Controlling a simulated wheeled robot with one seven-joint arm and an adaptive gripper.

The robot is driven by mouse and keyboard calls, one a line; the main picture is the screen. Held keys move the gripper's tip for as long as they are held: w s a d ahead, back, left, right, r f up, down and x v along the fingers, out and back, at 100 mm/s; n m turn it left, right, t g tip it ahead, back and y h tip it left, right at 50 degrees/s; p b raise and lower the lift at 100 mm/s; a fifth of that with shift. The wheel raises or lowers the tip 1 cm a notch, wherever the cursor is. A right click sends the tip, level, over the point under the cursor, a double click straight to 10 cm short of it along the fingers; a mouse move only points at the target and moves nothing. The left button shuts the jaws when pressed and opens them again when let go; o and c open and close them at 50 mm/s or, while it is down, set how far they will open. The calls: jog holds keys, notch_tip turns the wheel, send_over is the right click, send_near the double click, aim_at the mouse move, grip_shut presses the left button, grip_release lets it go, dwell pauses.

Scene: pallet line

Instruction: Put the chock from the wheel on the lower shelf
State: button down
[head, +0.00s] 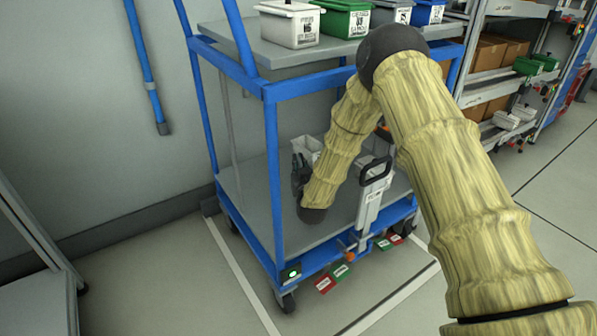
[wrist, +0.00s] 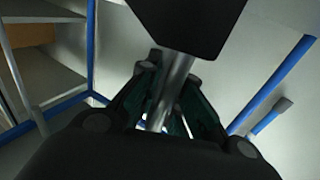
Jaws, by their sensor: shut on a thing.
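My gripper (wrist: 163,108) is shut on a grey metal rod (wrist: 178,72) in the wrist view. A dark block (wrist: 190,22) sits at the rod's far end; block and rod look like the chock, seen close up. In the head view my gripper (head: 299,178) is a dark shape at the arm's end, inside the blue cart, above the left part of the lower shelf (head: 262,212). The cart's wheel (head: 287,301) shows at the near corner.
A post with a black handle (head: 375,170) stands at the shelf's right side. Blue uprights (head: 273,185) frame the opening. Several bins, including a green one (head: 345,18), stand on the upper shelf.

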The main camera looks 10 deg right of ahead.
jog(key=shift+f, duration=0.7)
jog(key=c, duration=1.6)
grip_release()
jog(key=shift+f, duration=0.1)
jog(key=shift+s, duration=0.15)
jog(key=s+p, duration=0.5)
jog(key=s, duration=0.6)
jog(key=shift+s+a, duration=0.35)
jog(key=shift+a, duration=0.05)
